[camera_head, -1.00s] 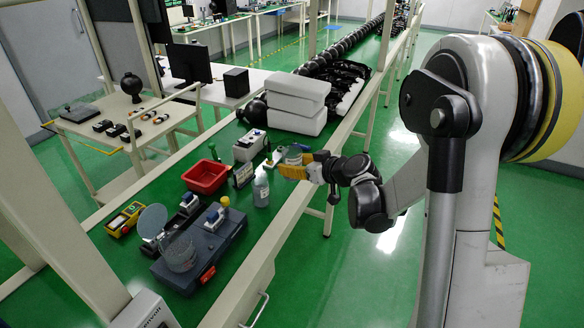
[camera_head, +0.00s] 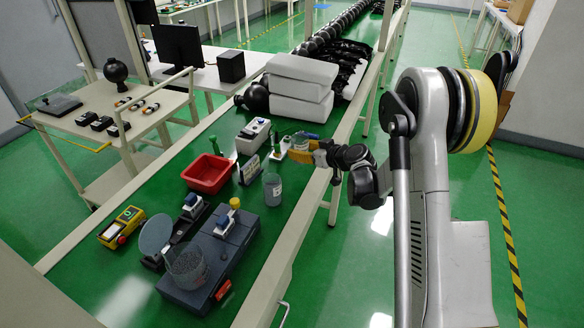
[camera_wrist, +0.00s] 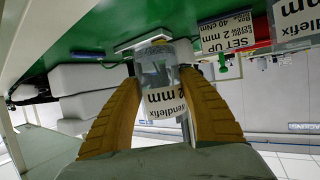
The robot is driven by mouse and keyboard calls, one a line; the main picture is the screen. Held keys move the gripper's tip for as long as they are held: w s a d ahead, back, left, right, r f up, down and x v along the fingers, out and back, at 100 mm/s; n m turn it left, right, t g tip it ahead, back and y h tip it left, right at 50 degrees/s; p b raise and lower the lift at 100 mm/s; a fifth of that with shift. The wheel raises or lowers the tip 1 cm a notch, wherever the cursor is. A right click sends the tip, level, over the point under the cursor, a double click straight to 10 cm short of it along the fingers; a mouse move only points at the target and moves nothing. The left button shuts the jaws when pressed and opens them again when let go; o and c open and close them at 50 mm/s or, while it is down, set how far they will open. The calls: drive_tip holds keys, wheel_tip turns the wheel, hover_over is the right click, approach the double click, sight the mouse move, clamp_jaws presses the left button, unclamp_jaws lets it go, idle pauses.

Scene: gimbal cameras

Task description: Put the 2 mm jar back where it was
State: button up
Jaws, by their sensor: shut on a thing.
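The 2 mm jar (camera_wrist: 158,80), clear with a white "2 mm" label, is between the two yellow fingers of my gripper (camera_wrist: 160,105) in the wrist view, which looks upside down. The fingers are shut on its sides. Its base end is at a pale square plate (camera_wrist: 140,43); I cannot tell whether it touches. In the head view my gripper (camera_head: 312,150) holds the jar (camera_head: 300,142) over the right side of the green bench, by the small white plate (camera_head: 299,156). Fingers hide part of the jar.
A second labelled jar (camera_head: 272,190) stands nearer, also in the wrist view (camera_wrist: 297,20). A "SET UP 2 mm" sign (camera_wrist: 228,32) stands close by. A red bin (camera_head: 208,174), a white device (camera_head: 253,136) and a dark case (camera_head: 210,255) are on the bench. White blocks (camera_head: 300,85) lie behind.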

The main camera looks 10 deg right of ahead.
sight(296, 163)
drive_tip(key=a+f, duration=0.1)
drive_tip(key=w+a, duration=0.1)
drive_tip(key=shift+w+a+f+b, duration=0.1)
drive_tip(key=shift+a+f+b, duration=0.25)
drive_tip(key=shift+f, duration=0.05)
wheel_tip(296, 163, down, 4)
drive_tip(key=shift+f+b, duration=0.1)
drive_tip(key=shift+b, duration=1.1)
drive_tip(key=shift+r, duration=0.2)
drive_tip(key=shift+f, duration=0.1)
drive_tip(key=o, duration=1.3)
drive_tip(key=shift+f, duration=0.1)
drive_tip(key=shift+o, duration=0.2)
